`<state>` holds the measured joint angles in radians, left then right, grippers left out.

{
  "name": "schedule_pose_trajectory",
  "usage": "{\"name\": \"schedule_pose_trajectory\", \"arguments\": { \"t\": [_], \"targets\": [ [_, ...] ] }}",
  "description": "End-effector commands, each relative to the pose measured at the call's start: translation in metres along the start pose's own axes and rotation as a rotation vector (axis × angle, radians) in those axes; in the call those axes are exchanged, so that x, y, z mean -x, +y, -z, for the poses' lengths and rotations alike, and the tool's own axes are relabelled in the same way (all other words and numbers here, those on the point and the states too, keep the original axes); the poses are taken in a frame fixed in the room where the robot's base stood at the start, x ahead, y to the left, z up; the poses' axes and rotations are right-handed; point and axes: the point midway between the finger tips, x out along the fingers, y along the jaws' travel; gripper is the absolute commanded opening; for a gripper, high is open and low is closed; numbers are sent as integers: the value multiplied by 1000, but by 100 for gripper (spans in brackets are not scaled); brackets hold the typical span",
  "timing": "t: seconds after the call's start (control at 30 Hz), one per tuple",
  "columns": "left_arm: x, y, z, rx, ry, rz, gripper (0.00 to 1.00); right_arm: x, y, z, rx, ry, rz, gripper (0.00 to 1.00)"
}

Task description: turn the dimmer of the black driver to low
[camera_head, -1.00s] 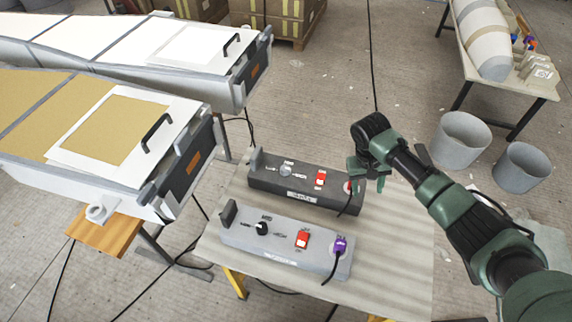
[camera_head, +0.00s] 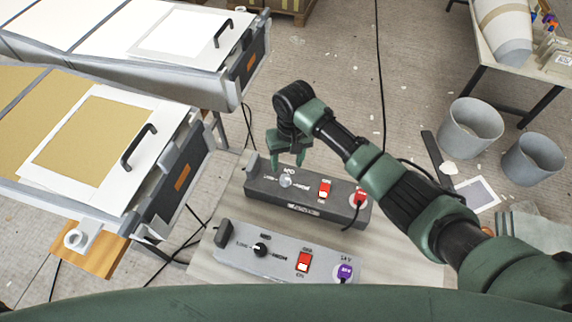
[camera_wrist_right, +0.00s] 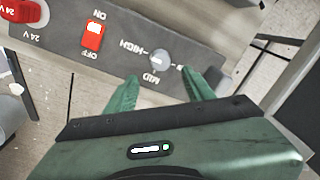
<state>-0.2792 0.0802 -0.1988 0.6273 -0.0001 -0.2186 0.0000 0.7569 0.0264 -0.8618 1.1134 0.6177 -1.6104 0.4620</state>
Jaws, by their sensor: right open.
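The black driver (camera_head: 330,210) lies on the bench, with a pale round dimmer knob (camera_head: 286,181) near its left end. LOW is printed left of the knob, MID above it and HIGH to its right. My right gripper (camera_head: 287,160) is open and empty above that end. In the wrist view the right gripper (camera_wrist_right: 162,79) points at the dimmer knob (camera_wrist_right: 160,60), which shows just beyond and between the two fingertips, seemingly apart from them. The MID and HIGH marks show there; LOW seems covered by a finger. The knob's setting is too small to tell. My left gripper is out of view.
The black driver has a red switch (camera_head: 324,190) and a red plug (camera_head: 360,197). A grey driver (camera_head: 280,262) with a black knob, red switch and purple plug (camera_head: 344,272) lies in front.

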Motion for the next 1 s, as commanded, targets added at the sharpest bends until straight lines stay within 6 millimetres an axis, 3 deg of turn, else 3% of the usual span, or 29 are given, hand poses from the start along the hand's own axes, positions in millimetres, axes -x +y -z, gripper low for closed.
{"name": "schedule_pose_trajectory", "arguments": {
  "t": [0.23, 0.37, 0.53, 0.7, 0.8, 0.83, 1.0],
  "targets": [
    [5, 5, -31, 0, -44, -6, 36, -39, 0, -2, -1, -6, -2, 53],
    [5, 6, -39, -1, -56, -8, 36, -58, 0, -1, -1, -4, -1, 53],
    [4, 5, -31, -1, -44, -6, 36, -70, 1, -1, -1, -3, -2, 53],
    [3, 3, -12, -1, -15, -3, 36, -73, 1, -1, 0, -2, -2, 53],
    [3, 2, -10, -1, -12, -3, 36, -72, 1, -1, 0, -2, -1, 53],
    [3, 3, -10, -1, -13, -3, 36, -72, 1, -1, -1, -2, -2, 50],
    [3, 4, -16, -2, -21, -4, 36, -72, 1, -1, -1, -2, -1, 3]
  ]
}}
